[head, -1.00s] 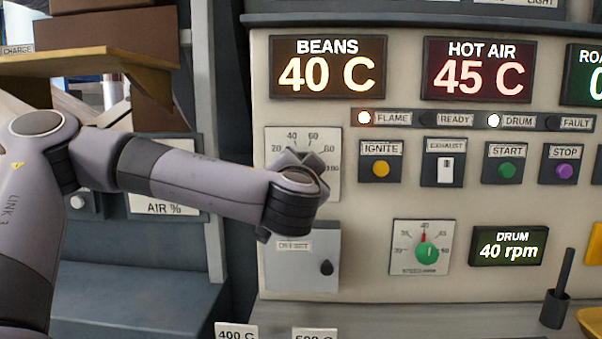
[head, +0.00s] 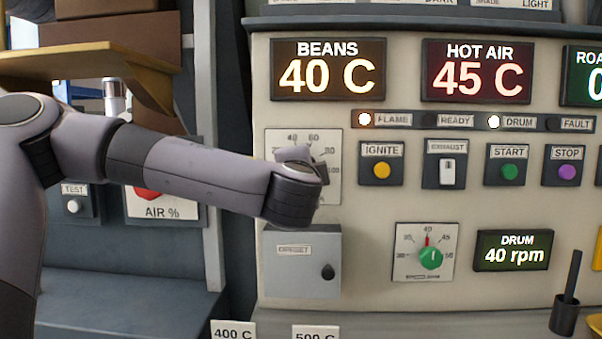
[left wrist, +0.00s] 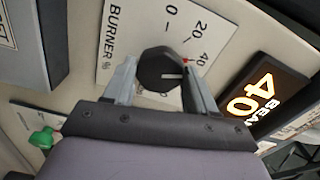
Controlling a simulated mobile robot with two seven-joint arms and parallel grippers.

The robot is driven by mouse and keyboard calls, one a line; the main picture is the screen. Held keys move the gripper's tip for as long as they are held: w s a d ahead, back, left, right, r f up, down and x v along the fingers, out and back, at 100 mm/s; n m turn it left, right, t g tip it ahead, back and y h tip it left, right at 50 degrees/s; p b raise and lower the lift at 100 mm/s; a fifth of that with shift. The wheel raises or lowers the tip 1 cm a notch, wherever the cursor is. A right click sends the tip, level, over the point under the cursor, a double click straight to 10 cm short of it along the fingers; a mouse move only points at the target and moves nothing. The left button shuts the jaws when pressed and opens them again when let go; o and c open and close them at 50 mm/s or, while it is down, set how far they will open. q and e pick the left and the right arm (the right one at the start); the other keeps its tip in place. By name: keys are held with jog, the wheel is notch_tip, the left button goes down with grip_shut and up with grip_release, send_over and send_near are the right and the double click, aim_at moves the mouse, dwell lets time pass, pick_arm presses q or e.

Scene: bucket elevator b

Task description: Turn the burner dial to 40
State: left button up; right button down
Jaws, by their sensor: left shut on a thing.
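The burner dial (left wrist: 158,68) is a dark round knob on a white plate (left wrist: 118,62) lettered BURNER. My left gripper (left wrist: 163,72) is shut on this knob, one finger on each side. The knob's white line points right in the left wrist view, close to a red mark by the 40. The exact reading is hard to tell. In the head view the plate (head: 276,142) shows behind my left gripper (head: 300,165), which hides the knob. My right gripper is not in view.
The beans display (head: 328,70) reads 40 C and the hot air display (head: 477,72) reads 45 C. A preset box (head: 300,270) sits below the burner plate. A green drum dial (head: 431,258), buttons and the exhaust switch (head: 446,170) lie to the right.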

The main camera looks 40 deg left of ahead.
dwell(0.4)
pick_arm(q)
jog(key=o, duration=1.1)
jog(key=shift+c, duration=0.2)
jog(key=b+v, duration=0.1)
jog(key=v, duration=0.6)
jog(key=shift+b, duration=0.3)
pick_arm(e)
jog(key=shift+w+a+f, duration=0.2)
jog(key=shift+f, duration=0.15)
pick_arm(q)
jog(key=shift+d, duration=0.1)
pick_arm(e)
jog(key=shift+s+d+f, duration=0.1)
pick_arm(q)
jog(key=shift+s, duration=0.15)
